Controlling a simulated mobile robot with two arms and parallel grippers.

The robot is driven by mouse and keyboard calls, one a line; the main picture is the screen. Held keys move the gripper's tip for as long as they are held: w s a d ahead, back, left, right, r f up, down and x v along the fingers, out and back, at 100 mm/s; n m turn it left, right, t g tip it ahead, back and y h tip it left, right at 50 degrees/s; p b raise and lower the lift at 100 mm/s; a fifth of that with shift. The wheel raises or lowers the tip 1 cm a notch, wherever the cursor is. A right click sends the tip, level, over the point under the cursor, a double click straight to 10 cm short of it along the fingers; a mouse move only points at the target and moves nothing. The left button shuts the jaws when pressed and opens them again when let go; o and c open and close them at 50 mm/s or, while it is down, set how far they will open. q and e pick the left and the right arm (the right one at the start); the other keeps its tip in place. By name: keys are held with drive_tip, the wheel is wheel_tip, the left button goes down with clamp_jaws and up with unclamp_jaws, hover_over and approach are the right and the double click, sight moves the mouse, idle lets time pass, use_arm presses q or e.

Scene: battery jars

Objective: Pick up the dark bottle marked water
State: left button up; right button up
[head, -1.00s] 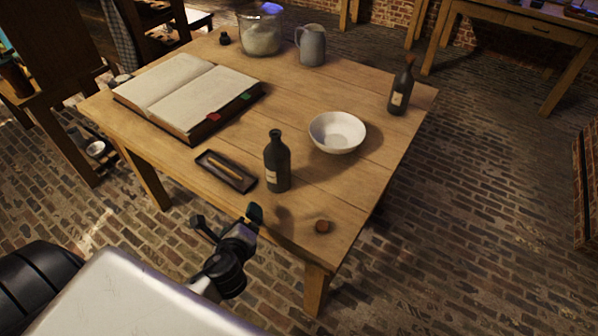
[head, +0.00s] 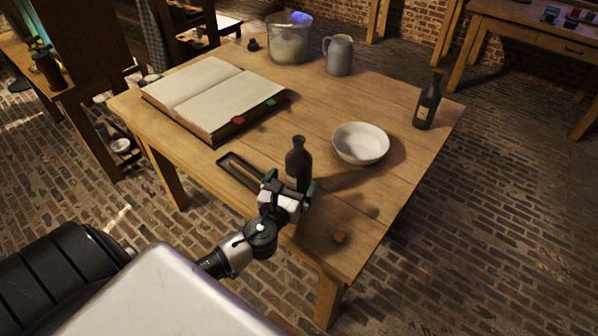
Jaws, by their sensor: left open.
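A dark, uncorked bottle (head: 299,158) stands upright near the front of the wooden table (head: 400,185). Its lower part and label are hidden behind my left gripper. A second dark bottle (head: 427,104), with a stopper and a pale label, stands upright at the table's right corner. I cannot read any label, so I cannot tell which bottle is marked water. My left gripper (head: 290,184) is open at the near bottle's lower body, its fingers spread to the left and right. I cannot tell whether they touch it. My right gripper is not in view.
A white bowl (head: 360,143) stands right of the near bottle, and a small dark tray (head: 229,166) lies to its left. An open book (head: 212,95), glass jar (head: 290,42) and grey jug (head: 339,57) are farther back.

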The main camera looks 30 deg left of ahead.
sight(295, 167)
use_arm(q)
drive_tip(key=x, duration=0.4)
drive_tip(key=shift+w+a+f, duration=0.15)
drive_tip(key=shift+w+f, duration=0.05)
drive_tip(key=shift+f, duration=0.1)
drive_tip(key=shift+c, duration=0.3)
drive_tip(key=shift+r, duration=0.1)
drive_tip(key=c, duration=1.2)
drive_tip(key=shift+r, duration=0.2)
drive_tip(key=shift+r+p, duration=0.55)
drive_tip(key=shift+r, duration=0.25)
drive_tip(key=shift+d+r+p, duration=0.2)
drive_tip(key=shift+r+p, duration=0.35)
drive_tip(key=shift+r, duration=0.7)
drive_tip(key=shift+w+d+r+p, duration=0.1)
drive_tip(key=shift+d+r+p, duration=0.2)
drive_tip(key=shift+d+r, duration=1.15)
drive_tip(key=shift+w+d+r+p, duration=0.15)
drive_tip(key=shift+d+r+p, duration=0.4)
drive_tip(key=shift+d, duration=1.7)
drive_tip(key=shift+w+d+r+p, duration=0.1)
drive_tip(key=shift+d+r, duration=1.1)
drive_tip(key=shift+d, duration=0.65)
